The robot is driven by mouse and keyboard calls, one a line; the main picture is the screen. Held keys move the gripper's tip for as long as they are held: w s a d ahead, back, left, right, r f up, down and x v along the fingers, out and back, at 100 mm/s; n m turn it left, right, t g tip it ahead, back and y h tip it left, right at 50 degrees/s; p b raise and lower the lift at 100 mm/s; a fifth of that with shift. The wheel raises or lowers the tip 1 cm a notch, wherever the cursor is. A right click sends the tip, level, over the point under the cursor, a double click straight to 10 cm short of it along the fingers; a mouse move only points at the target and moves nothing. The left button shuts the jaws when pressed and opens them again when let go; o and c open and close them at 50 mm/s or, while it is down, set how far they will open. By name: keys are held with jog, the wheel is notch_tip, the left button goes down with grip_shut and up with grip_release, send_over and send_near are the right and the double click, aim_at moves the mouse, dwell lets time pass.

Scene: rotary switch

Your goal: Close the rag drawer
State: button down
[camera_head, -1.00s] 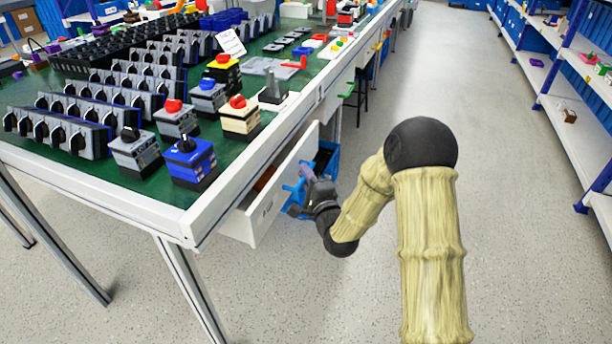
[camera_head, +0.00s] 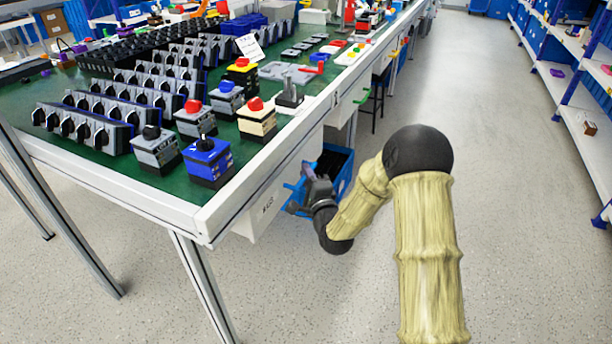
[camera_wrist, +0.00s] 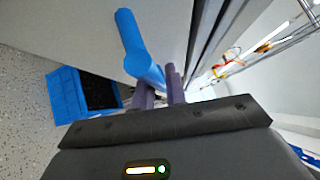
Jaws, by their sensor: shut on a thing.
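A small gap cannot be ruled out. My gripper (camera_head: 312,177) is at the far end of this front. In the wrist view my gripper's purple fingers (camera_wrist: 160,92) are shut on the blue handle (camera_wrist: 132,42), which stands out from the white drawer front (camera_wrist: 80,25).
A blue bin (camera_head: 335,168) stands on the floor under the table, beside my gripper; it also shows in the wrist view (camera_wrist: 63,95). Switch boxes and several rotary switches stand on the tabletop (camera_head: 110,178). The aisle floor (camera_head: 480,110) is free, with shelves (camera_head: 580,105) at right.

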jog(key=c, duration=1.4)
grip_release()
jog(key=shift+w+a, duration=0.1)
jog(key=shift+a, duration=0.2)
jog(key=shift+c, duration=0.2)
jog(key=shift+d, duration=0.1)
jog(key=p+v, duration=0.7)
jog(key=v, duration=1)
jog(key=shift+s+p, duration=0.25)
jog(key=shift+p, duration=0.1)
